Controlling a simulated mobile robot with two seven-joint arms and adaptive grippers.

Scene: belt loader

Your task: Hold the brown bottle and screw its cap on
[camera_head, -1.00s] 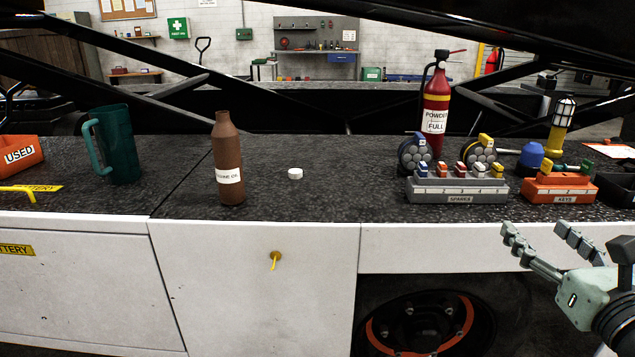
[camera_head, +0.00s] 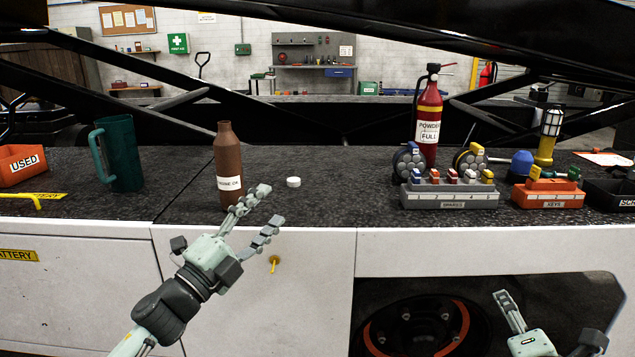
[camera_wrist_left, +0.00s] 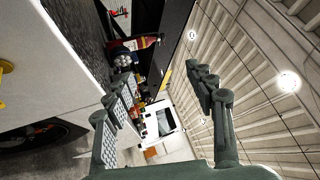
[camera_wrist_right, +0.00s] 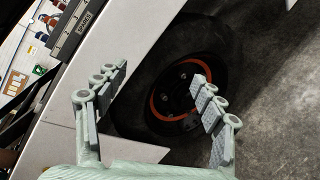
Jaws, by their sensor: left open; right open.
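The brown bottle (camera_head: 228,160) stands upright and uncapped on the dark worktop, with a white label low on its side. The white cap (camera_head: 293,182) lies on the worktop to its right, apart from it. My left gripper (camera_head: 268,210) is open and empty in front of the bottle, and one finger overlaps the bottle's lower right edge in the head view; I cannot tell whether it touches. Its open fingers show in the left wrist view (camera_wrist_left: 165,95). My right gripper (camera_head: 540,300) is low at the right, below the worktop edge; the right wrist view shows it open and empty (camera_wrist_right: 160,85).
A green jug (camera_head: 122,155) and an orange USED bin (camera_head: 20,166) stand at the left. A fire extinguisher (camera_head: 428,115), a grey SPARES rack (camera_head: 450,195) and an orange KEYS rack (camera_head: 548,194) stand at the right. The worktop between cap and grey rack is clear.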

